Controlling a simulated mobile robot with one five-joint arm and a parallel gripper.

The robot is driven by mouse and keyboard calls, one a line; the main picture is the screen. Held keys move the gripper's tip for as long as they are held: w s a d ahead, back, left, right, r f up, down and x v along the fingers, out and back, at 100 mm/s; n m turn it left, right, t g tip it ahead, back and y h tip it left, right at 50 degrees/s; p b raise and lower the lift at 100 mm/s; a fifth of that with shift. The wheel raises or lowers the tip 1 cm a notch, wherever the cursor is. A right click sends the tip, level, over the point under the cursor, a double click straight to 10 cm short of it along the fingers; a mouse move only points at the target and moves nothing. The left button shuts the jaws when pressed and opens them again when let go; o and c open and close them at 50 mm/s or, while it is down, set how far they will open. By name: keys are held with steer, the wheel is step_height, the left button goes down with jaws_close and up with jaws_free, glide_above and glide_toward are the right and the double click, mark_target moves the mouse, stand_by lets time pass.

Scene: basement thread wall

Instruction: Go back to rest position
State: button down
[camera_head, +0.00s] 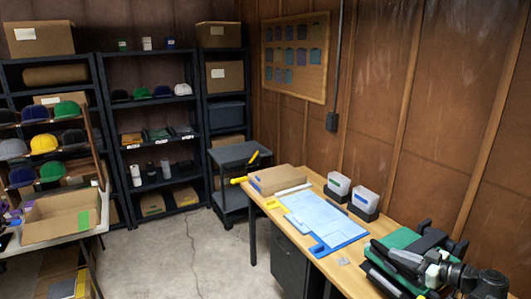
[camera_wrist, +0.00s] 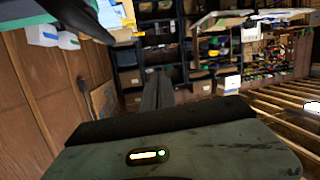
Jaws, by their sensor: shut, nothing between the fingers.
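My gripper (camera_wrist: 157,88) shows in the wrist view as a dark grey pair of fingers pressed together, with nothing between them. The fingers point away toward the shelves and touch nothing that I can see. In the head view my arm is at the lower right, folded close beside the right end of the wooden workbench (camera_head: 345,258). A green and black item (camera_head: 405,240) lies there, partly hidden by the arm.
The bench holds a blue board with paper (camera_head: 318,217), a cardboard box (camera_head: 276,179) and two grey-white tubs (camera_head: 365,200). Shelves with caps stand at the back. A table with an open carton (camera_head: 62,218) is at left. The concrete floor (camera_head: 185,262) between is clear.

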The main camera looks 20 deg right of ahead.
steer(key=w+a+f+n+g+y, duration=0.15)
steer(key=w+a, duration=0.25)
steer(key=a, duration=0.5)
steer(key=w+a+f+n+g+y, duration=0.1)
steer(key=w+a+f+n+g, duration=0.2)
steer(key=a, duration=0.7)
steer(key=w+a+f+n+g+y, duration=0.1)
steer(key=w+a+g+y, duration=0.1)
steer(key=w+a, duration=0.5)
steer(key=s+a+f+g+h, duration=0.2)
steer(key=a+f+g, duration=0.15)
steer(key=a, duration=0.65)
steer(key=s+a+f+g+h, duration=0.25)
steer(key=a+f, duration=0.25)
steer(key=a, duration=0.4)
steer(key=s+d+f+m+g+h, duration=0.1)
steer(key=d+f+m+h, duration=0.3)
steer(key=m, duration=0.7)
steer(key=shift+s+d+h, duration=0.25)
steer(key=shift+d+h, duration=0.85)
steer(key=shift+d, duration=0.05)
steer(key=shift+f, duration=0.1)
